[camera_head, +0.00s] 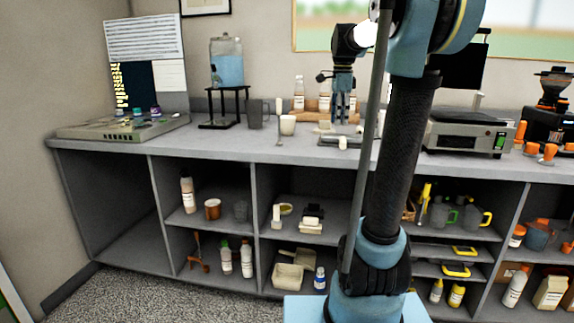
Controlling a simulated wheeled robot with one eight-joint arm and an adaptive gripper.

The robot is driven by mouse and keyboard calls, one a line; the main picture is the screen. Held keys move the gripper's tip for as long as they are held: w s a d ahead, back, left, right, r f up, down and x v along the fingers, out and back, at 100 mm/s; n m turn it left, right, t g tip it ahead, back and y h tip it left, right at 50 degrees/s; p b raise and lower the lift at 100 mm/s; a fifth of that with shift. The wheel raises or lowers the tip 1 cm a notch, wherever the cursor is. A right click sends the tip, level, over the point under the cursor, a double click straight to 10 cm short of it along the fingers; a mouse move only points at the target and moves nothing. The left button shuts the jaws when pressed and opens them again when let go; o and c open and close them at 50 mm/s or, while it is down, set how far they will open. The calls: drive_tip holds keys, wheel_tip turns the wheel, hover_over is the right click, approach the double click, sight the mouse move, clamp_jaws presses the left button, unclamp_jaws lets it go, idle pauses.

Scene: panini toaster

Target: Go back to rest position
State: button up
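My gripper (342,112) hangs from the blue and white wrist over the middle of the counter (225,146), pointing down. It is small and partly merges with the items behind it, so I cannot tell whether its fingers are open or shut. No held object can be made out. The panini toaster (465,138), grey with a green patch on its front, stands on the counter to the right of my arm. A dark upright panel shows above it. My own arm column hides part of the counter left of the toaster.
A pale item (340,142) lies below my gripper. A water dispenser (227,68) and a control panel (125,124) are further left. A coffee grinder (552,90) is far right. Open shelves lie below.

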drive_tip(key=s+f+n+t, duration=0.1)
drive_tip(key=s+f+n, duration=1.6)
drive_tip(key=s+f, duration=1.2)
drive_tip(key=shift+s+f+n+t, duration=0.15)
drive_tip(key=shift+s+n+t, duration=0.2)
drive_tip(key=shift+s, duration=0.25)
drive_tip(key=shift+w+f, duration=0.2)
drive_tip(key=shift+w, duration=0.25)
